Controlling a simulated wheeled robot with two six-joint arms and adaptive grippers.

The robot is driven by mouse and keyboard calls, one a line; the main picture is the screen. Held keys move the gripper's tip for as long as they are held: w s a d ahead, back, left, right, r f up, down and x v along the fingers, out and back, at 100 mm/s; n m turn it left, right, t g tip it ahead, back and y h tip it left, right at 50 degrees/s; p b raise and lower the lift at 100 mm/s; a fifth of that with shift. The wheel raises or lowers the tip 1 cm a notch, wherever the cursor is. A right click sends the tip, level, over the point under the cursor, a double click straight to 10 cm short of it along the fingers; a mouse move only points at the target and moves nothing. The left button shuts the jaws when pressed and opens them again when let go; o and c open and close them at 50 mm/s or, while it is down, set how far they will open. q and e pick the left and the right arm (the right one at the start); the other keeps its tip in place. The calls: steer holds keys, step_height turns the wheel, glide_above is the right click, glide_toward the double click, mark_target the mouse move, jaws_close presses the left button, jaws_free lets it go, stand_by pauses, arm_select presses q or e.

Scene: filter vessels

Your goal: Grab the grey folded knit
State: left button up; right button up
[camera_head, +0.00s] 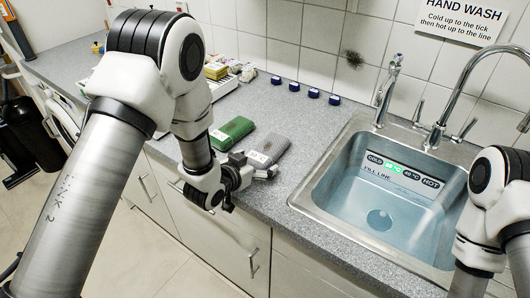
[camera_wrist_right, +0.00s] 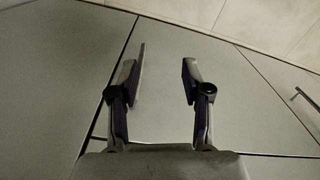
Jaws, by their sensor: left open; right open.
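The grey folded knit (camera_head: 268,147) lies flat on the counter, left of the sink, with a pale label on its near end. A green folded knit (camera_head: 232,132) lies just to its left. My left gripper (camera_head: 266,174) is open and empty at the counter's front edge, at the near end of the grey knit. It partly overlaps the view of that end, and I cannot tell whether it touches. My right gripper (camera_wrist_right: 164,68) is open and empty in the right wrist view, facing the cabinet fronts. In the head view its fingers are out of frame.
A steel sink (camera_head: 310,195) with water, a temperature strip and taps (camera_head: 440,130) fills the right of the counter. Several blue-capped items (camera_head: 293,86) line the back wall. Cabinet doors (camera_wrist_right: 60,70) are below the counter.

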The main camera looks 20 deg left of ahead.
arm_select(q)
steer(key=c, duration=1.1)
steer(key=shift+r, duration=0.1)
